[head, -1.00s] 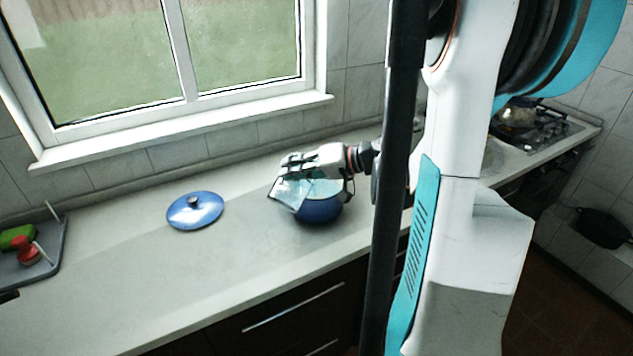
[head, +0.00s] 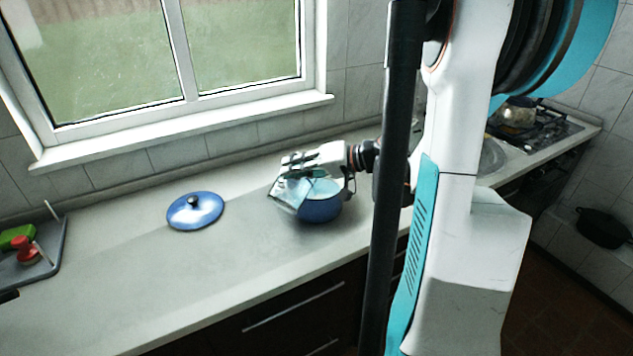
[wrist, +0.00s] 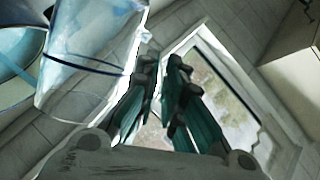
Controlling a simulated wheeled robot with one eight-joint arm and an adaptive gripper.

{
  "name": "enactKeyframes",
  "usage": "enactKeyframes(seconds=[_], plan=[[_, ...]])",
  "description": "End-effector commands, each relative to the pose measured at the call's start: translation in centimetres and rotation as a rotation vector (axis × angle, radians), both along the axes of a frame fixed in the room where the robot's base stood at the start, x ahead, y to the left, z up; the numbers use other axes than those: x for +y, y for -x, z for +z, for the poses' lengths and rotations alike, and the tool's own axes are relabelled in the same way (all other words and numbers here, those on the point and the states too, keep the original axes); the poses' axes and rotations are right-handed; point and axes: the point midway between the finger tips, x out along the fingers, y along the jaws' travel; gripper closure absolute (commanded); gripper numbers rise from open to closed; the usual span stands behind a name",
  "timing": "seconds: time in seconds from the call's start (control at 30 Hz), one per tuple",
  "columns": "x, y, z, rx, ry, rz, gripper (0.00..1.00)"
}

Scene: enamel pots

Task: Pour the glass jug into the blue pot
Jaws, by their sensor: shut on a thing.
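The blue pot (head: 322,211) stands open on the counter, its pale inside partly showing. The clear glass jug (head: 289,194) is tilted at the pot's left side, its lower part beside or over the rim; I cannot tell if they touch. My gripper (head: 300,163) is shut on the jug, above the pot. In the wrist view the jug (wrist: 92,55) is large at upper left, with bluish contents or reflections, and part of the pot (wrist: 14,62) lies behind it. The gripper fingers (wrist: 160,85) show there too. Whether liquid is flowing is not clear.
A blue lid (head: 195,211) with a dark knob lies on the counter to the left. A grey tray (head: 52,262) with a green sponge and a red-handled brush is at far left. The window wall runs behind. The counter between lid and front edge is clear.

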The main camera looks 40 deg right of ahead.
Motion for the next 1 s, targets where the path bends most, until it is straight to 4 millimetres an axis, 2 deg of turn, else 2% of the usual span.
enactKeyframes(seconds=[1.0], plan=[[-0.53, -0.16, 0.16, 0.013, -0.055, 0.000, 1.00]])
